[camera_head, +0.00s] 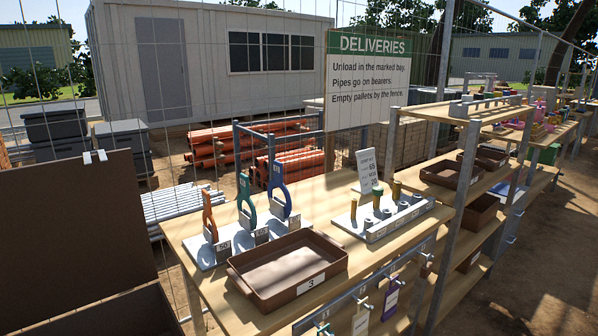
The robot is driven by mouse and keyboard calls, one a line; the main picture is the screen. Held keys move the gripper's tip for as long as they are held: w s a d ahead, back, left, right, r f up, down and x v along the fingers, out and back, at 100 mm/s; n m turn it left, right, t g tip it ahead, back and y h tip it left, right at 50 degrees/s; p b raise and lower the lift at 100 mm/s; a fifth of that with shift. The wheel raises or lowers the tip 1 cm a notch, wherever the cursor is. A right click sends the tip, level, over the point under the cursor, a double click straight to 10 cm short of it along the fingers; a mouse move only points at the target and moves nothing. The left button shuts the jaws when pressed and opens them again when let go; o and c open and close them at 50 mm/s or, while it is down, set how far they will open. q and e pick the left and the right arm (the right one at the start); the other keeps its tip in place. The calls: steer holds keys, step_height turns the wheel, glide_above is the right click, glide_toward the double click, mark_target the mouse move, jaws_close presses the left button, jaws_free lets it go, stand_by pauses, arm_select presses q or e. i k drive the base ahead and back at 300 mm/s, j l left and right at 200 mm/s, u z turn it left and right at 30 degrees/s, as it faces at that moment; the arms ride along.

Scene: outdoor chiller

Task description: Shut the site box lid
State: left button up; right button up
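The site box (105,312) is at the lower left, cut off by the frame's edges. Its dark brown lid (70,235) stands open, nearly upright, at the box's far side. Two small pale prongs (95,157) show at the lid's top edge; I cannot tell what they belong to. Only a small part of the box's inside shows. I cannot make out either of my grippers in this view.
A wooden bench with a brown tray (288,268) marked 3 and coloured tools on a grey rack (250,243) stands right of the box. Shelves (470,200) run along the right. A wire fence, pipes (250,145) and dark crates (55,130) are behind.

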mark_target(74, 234)
steer(key=u, duration=1.35)
steer(key=i+z, duration=0.55)
steer(key=k, duration=0.05)
